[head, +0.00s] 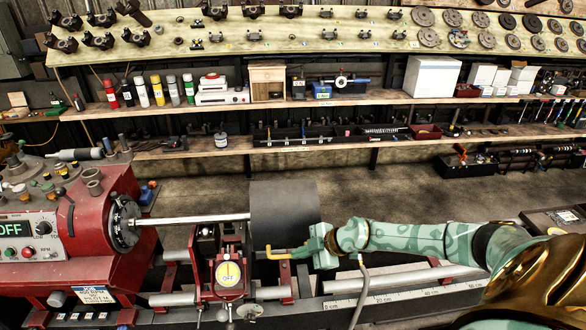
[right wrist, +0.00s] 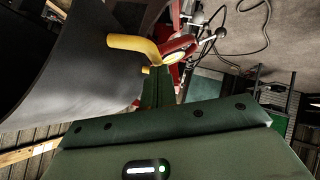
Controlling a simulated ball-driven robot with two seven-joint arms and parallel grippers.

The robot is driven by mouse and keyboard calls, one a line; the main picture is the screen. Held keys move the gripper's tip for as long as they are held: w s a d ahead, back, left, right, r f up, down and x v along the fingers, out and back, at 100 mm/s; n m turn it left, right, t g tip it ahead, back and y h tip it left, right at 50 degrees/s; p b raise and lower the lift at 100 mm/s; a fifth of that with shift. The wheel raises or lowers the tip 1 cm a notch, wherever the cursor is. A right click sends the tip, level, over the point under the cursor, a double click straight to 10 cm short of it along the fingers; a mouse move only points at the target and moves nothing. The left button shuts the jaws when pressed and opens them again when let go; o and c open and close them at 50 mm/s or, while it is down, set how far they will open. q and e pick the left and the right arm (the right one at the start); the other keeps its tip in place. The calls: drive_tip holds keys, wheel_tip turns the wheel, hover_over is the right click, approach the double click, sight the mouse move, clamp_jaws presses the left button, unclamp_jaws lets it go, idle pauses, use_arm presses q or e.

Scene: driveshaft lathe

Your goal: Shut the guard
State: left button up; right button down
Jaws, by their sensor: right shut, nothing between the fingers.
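The guard (head: 285,215) is a dark grey curved shield on the lathe, at the right end of the steel shaft (head: 195,219). Its yellow handle (head: 277,254) sticks out at the lower edge. In the right wrist view the guard (right wrist: 75,65) fills the upper left, with the bent yellow handle (right wrist: 135,45) at its edge. My right gripper (head: 292,254) is shut and empty, right beside the handle. Its dark green fingers (right wrist: 158,88) show in the wrist view just below the handle; I cannot tell whether they touch it. My left gripper is out of view.
The red headstock (head: 90,225) with an "OFF" display stands at left. A red carriage (head: 229,270) with a yellow dial sits in front of the shaft. The bed rail (head: 400,278) runs right below my arm. Shelves (head: 300,99) of parts line the back wall.

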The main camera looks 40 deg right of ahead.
wheel_tip(320, 180, down, 3)
drive_tip(key=shift+r+n+t+b, duration=0.15)
drive_tip(key=shift+n+t+b, duration=0.25)
drive_tip(key=shift+t, duration=0.2)
